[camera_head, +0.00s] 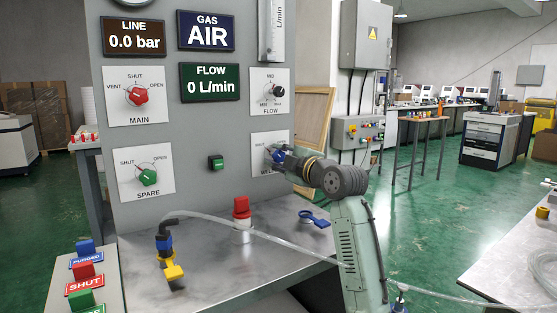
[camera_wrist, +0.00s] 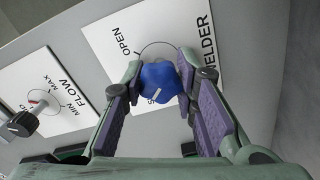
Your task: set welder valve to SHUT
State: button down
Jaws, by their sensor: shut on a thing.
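The welder valve is a blue lobed knob (camera_wrist: 160,82) on a white plate (camera_wrist: 106,38) lettered OPEN and WELDER. In the head view the blue knob (camera_head: 276,156) shows only in part behind my gripper, at the panel's lower right. My gripper (camera_wrist: 164,88) has its purple-padded fingers on either side of the knob and is shut on it. A white mark on the knob lies on its lower side in the wrist view, near a partly hidden label starting with S. The exact pointer angle is hard to tell.
The panel also carries a red MAIN knob (camera_head: 138,96), a green SPARE knob (camera_head: 148,177) and a black FLOW knob (camera_head: 278,91). The flow display (camera_head: 210,83) reads 0 L/min.

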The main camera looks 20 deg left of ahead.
jog(key=shift+n, duration=0.3)
jog(key=c, duration=1.2)
grip_release()
jog(key=shift+c, duration=0.2)
jog(key=v, duration=1.2)
jog(key=shift+s, duration=0.1)
